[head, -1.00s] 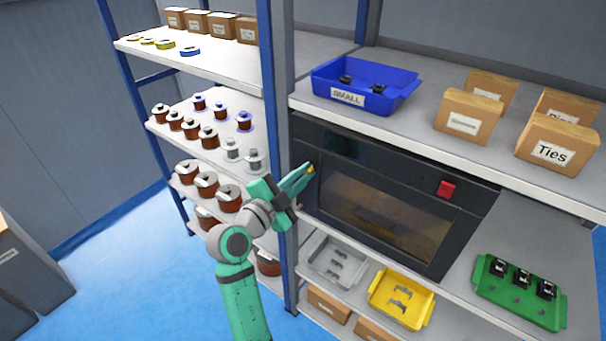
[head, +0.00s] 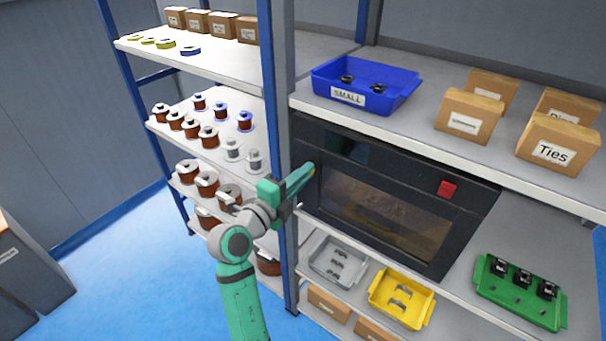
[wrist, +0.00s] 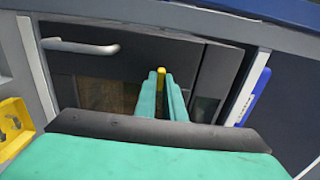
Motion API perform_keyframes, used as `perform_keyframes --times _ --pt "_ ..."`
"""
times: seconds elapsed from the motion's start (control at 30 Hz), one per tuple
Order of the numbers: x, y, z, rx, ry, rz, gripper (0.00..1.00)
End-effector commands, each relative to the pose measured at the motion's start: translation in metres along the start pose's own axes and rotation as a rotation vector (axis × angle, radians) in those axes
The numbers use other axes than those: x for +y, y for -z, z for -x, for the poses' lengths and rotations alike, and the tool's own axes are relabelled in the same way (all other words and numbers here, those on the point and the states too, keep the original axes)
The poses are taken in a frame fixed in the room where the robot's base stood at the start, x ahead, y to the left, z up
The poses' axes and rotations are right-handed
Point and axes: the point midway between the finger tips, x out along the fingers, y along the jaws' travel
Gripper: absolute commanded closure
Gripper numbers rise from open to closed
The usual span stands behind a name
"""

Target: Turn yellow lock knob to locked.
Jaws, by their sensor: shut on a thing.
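The yellow lock knob (wrist: 161,75) shows in the wrist view as a narrow yellow piece between the tips of my green gripper (wrist: 161,90), which is shut on it. In the head view my gripper (head: 309,172) reaches to the upper left part of the black machine (head: 400,165), and only a small speck of yellow shows at its tips. The fingers hide most of the knob, and I cannot tell its exact angle.
A silver handle (wrist: 80,46) is on the machine's front. A red button (head: 446,189) sits at its right. A blue post (head: 281,210) stands close beside my wrist. A blue SMALL tray (head: 345,97) is above; grey (head: 325,268) and yellow (head: 415,318) trays are below.

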Motion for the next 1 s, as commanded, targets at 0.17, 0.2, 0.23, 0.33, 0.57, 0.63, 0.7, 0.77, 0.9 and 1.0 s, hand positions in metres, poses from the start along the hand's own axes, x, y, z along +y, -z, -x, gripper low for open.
perform_keyframes --times 0.17,0.2,0.23,0.33,0.57,0.63,0.7,0.77,0.9,1.0 --pt "0.001 -0.001 0.0 -0.002 -0.001 -0.015 1.0" --pt "0.001 -0.001 0.0 -0.002 -0.001 -0.016 1.0" --pt "0.001 -0.001 0.0 -0.002 -0.001 -0.016 1.0" --pt "0.001 -0.001 0.0 -0.002 -0.001 -0.016 1.0" --pt "0.001 -0.002 0.001 -0.004 -0.001 -0.015 0.74" --pt "0.001 -0.002 0.001 -0.005 -0.001 -0.015 0.72" --pt "0.001 -0.003 0.002 -0.006 -0.001 -0.015 0.72" --pt "0.0 -0.003 0.002 -0.006 -0.001 -0.015 0.72" --pt "0.0 -0.004 0.004 -0.007 0.0 -0.015 0.72" --pt "0.0 -0.004 0.011 -0.008 0.0 -0.015 0.72"
